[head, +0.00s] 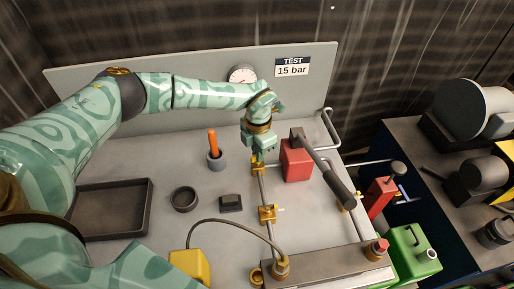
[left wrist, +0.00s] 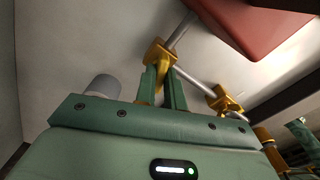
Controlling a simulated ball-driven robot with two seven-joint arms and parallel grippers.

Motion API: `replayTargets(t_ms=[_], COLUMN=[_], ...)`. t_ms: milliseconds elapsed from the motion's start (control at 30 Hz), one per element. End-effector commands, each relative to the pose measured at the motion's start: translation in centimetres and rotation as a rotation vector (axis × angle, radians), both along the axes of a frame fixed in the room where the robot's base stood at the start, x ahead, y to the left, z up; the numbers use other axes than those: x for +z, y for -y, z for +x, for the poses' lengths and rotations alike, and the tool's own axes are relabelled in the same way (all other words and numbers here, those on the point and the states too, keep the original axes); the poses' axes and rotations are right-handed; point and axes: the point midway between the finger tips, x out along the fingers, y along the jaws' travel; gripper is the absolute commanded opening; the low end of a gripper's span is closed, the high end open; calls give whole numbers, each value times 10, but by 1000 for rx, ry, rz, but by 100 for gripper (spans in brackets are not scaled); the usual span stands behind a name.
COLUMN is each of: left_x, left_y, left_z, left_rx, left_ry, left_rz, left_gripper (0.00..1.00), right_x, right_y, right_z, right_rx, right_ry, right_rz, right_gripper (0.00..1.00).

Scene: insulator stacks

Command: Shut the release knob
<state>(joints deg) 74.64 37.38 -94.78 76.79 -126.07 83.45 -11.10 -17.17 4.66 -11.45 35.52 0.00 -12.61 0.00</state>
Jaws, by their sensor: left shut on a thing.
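My left gripper (head: 259,153) reaches down over the bench to a brass valve fitting (head: 257,168) at the far end of a thin metal pipe. In the left wrist view its two green fingers (left wrist: 166,88) are closed on a small brass knob that juts from the fitting (left wrist: 159,54). The fingers hide most of the knob, so its turn position cannot be made out. A second brass fitting (head: 267,213) with a small handle sits nearer along the same pipe; it also shows in the left wrist view (left wrist: 226,100). My right gripper is not in view.
A red block (head: 296,162) with a dark-gripped pump lever (head: 338,187) stands close right of the gripper. A dark tray (head: 111,208), a ring (head: 184,199) and a hose (head: 215,221) lie nearer.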

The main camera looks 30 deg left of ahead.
Motion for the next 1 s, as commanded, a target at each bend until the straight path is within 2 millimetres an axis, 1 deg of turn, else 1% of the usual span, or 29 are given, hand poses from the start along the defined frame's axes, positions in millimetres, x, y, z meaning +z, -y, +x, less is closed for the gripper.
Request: replayTargets(t_ms=[33, 100, 300, 500, 700, 1000], left_x=[4, 4, 3, 2, 2, 1], left_y=[0, 0, 0, 0, 0, 0], left_z=[1, 1, 1, 1, 1, 2], left_rx=[-39, -99, -248, -355, -410, -431], left_ry=[4, 4, 4, 3, 4, 4], left_rz=[0, 0, 1, 0, 1, 1], left_gripper=[0, 0, 0, 0, 0, 0], right_x=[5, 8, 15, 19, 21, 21], right_y=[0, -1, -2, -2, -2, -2], right_z=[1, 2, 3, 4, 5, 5], right_rx=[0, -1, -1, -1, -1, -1], right_ry=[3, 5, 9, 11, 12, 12], right_rz=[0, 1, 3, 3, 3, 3], right_gripper=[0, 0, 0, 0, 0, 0])
